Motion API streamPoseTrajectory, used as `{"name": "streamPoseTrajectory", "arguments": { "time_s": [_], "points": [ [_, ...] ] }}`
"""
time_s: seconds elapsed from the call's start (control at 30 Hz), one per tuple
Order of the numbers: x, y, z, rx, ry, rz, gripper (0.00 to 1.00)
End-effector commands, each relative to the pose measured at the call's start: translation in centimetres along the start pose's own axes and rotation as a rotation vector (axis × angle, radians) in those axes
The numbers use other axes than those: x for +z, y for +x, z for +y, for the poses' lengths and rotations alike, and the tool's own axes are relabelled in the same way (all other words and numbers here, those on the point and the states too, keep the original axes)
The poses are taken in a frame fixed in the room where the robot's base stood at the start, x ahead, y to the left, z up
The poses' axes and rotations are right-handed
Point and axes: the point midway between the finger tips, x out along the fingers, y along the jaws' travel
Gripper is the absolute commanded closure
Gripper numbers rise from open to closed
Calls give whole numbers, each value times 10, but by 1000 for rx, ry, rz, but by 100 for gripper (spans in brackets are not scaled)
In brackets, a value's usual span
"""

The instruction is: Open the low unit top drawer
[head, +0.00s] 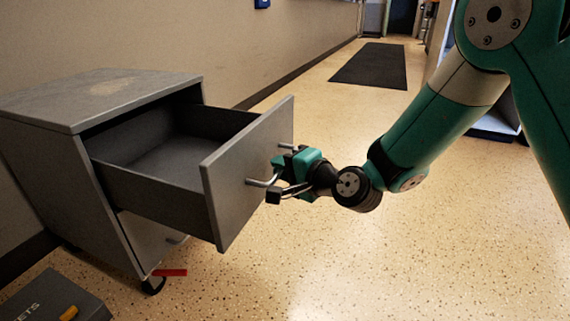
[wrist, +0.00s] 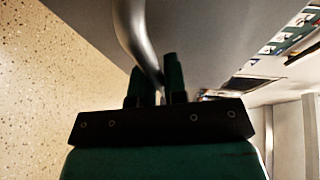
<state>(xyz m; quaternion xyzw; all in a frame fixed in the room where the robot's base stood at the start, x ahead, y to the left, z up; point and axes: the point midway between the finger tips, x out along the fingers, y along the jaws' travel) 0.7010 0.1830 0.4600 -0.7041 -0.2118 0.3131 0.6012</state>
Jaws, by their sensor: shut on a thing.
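The low unit (head: 100,100) is a grey cabinet on castors at the left of the head view. Its top drawer (head: 252,172) stands well out of the body, and the inside that shows is empty. A metal bar handle (head: 264,183) is on the drawer front. My gripper (head: 283,176) is at this handle, shut on it. In the wrist view the two fingers (wrist: 160,82) close around the handle bar (wrist: 136,35), with the grey drawer front behind it. The exact finger contact is partly hidden in the head view.
A lower drawer with its own handle (head: 177,239) is shut below. A red object (head: 170,272) lies on the floor by the front castor. A dark grey box (head: 55,298) is at the lower left. A dark mat (head: 371,65) lies farther back. The speckled floor right of the drawer is clear.

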Motion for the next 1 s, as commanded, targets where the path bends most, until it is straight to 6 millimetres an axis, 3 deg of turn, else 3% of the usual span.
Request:
{"name": "streamPoseTrajectory", "arguments": {
  "time_s": [0.43,0.5,0.57,1.0],
  "points": [
    [8,0,0,2,3,-20,100],
    [8,0,0,2,2,-19,76],
    [8,0,0,1,2,-18,63],
    [8,-6,-1,-1,-2,-22,63]
  ]
}}
